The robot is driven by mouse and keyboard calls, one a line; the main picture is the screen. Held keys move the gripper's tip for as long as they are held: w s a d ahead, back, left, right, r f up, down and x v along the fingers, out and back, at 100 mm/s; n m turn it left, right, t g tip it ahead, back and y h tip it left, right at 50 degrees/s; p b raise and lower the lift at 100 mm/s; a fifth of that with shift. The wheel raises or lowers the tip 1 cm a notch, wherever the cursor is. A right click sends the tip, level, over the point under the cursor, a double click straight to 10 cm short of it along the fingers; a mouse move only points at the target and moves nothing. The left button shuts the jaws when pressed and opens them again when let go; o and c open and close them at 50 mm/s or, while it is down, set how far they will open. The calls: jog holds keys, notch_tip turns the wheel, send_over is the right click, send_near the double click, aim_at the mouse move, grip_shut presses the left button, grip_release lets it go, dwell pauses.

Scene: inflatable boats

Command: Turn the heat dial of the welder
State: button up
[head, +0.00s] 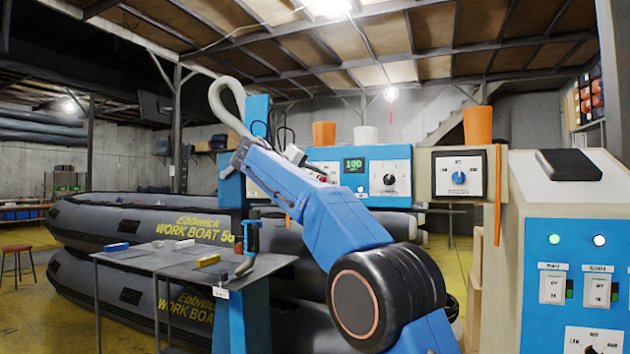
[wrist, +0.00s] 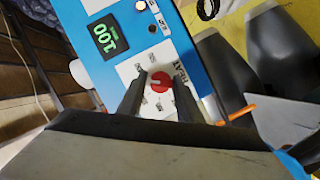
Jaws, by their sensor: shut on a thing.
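The welder is a blue machine with a pale top edge; its front panel (head: 349,184) stands behind my arm in the head view. Its green display (head: 354,166) reads 100, and it also shows in the wrist view (wrist: 104,36). The red heat dial (wrist: 160,81) sits on a white plate marked HEAT in the wrist view. My gripper (wrist: 158,90) has its two dark fingers around the dial, one on each side, and is shut on it. A pale pointer mark shows on the dial.
A black dial (head: 390,179) on a white plate is right of the display. A grey table (head: 180,259) with small tools and grey inflatable boats (head: 140,222) are at left. A cream and blue cabinet (head: 572,260) with switches stands close at right.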

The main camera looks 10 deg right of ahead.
jog(key=m+t+y, duration=0.1)
jog(key=m, duration=0.2)
jog(key=m+t+y, duration=0.1)
jog(key=m+y, duration=0.1)
jog(key=m, duration=0.1)
jog(key=m+y, duration=0.2)
jog(key=shift+s+d+f+m+t, duration=0.1)
jog(key=shift+s+d+m+t, duration=0.1)
jog(key=shift+d+m+t, duration=0.15)
dwell(0.7)
jog(key=o, duration=1)
jog(key=shift+o, duration=0.2)
jog(key=shift+a, duration=0.1)
jog(key=v, duration=1.7)
jog(key=shift+s+d+r, duration=0.2)
jog(key=shift+s+r, duration=0.05)
